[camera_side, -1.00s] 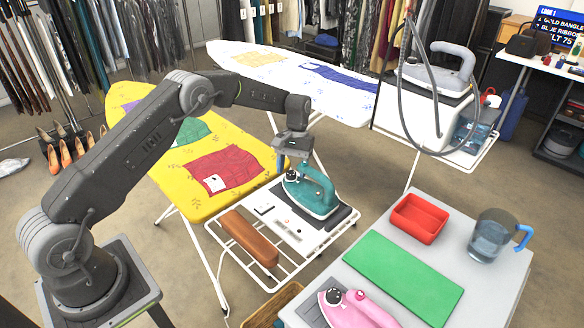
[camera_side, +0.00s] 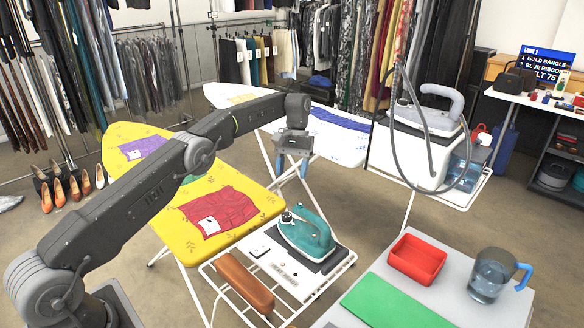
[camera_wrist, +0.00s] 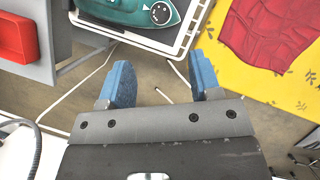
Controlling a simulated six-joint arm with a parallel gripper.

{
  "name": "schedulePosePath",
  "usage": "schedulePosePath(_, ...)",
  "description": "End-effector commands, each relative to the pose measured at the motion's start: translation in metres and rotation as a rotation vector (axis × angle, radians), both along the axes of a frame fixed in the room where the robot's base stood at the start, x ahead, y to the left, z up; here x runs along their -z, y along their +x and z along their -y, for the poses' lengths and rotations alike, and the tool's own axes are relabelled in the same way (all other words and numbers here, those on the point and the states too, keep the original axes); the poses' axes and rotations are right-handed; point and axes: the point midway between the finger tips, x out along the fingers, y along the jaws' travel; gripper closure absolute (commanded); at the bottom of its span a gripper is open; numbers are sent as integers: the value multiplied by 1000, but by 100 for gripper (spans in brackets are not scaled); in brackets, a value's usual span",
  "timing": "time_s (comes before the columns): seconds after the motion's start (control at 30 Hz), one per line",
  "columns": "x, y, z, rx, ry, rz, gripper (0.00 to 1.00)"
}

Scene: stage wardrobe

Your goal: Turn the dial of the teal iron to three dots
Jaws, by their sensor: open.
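The teal iron (camera_side: 312,232) sits upright on the dark rest pad of the white wire shelf at the end of the yellow ironing board. Its dark round dial (camera_side: 287,217) is on the left end of the iron. In the wrist view the iron (camera_wrist: 118,10) is cut by the top edge, and the dial (camera_wrist: 160,13) shows as a black disc with white marks, too small to read surely. My gripper (camera_side: 292,172) is open and empty, its blue fingers hanging above the iron, clear of it. In the wrist view the fingers (camera_wrist: 162,78) are apart with floor between them.
The yellow board (camera_side: 160,190) with a red cloth (camera_side: 220,210) is left of the iron. A brown block (camera_side: 243,282) lies on the shelf. A grey table at right holds a red tray (camera_side: 417,257), a green mat (camera_side: 385,305) and a jug (camera_side: 490,278).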

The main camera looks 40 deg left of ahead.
Motion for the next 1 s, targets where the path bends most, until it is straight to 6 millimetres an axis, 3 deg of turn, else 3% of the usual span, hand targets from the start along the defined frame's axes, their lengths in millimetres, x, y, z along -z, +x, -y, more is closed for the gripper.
schedulePosePath(0.57,-6,1,-2,-17,0,1,42)
schedulePosePath(0.67,-10,-1,-7,-94,2,6,42)
schedulePosePath(1.0,-22,-20,-28,-605,1,9,42)
